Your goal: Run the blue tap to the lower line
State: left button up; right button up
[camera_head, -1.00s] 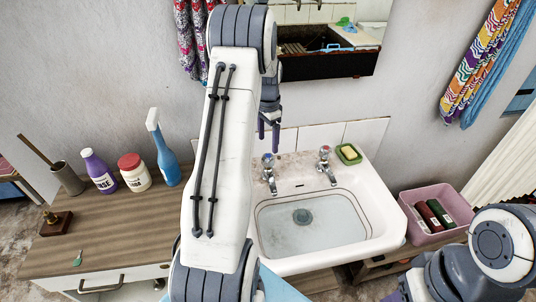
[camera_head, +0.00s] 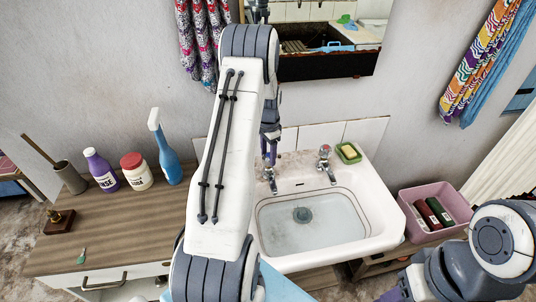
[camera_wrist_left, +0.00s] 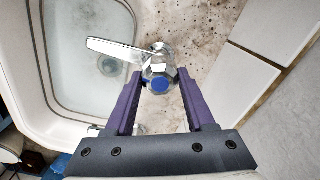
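The blue tap (camera_wrist_left: 160,84) is chrome with a blue-marked knob, and its spout points left over the basin in the left wrist view. In the head view the blue tap (camera_head: 270,180) is the left one, partly hidden by my left gripper (camera_head: 269,150). My left gripper (camera_wrist_left: 162,90) is open, its purple fingers on either side of the knob; I cannot tell whether they touch it. The white basin (camera_head: 381,220) has dark lines around its inner wall. I cannot make out any running stream or a clear water level. My right gripper is mostly hidden at the bottom edge.
The red tap (camera_head: 325,160) stands to the right, near a green soap dish (camera_head: 356,158). A pink tub (camera_head: 405,197) with bottles is right of the basin. Bottles and a brush holder stand on the wooden counter (camera_head: 130,225) at left. A mirror hangs behind.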

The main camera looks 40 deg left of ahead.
aim_at(268, 155)
pick_arm(q)
jog(key=shift+n, duration=1.7)
grip_shut()
jog(key=o, duration=1.3)
grip_release()
jog(key=shift+o, duration=0.2)
notch_tip(268, 155, up, 11)
jog(key=b, duration=0.2)
jog(key=shift+f, duration=0.15)
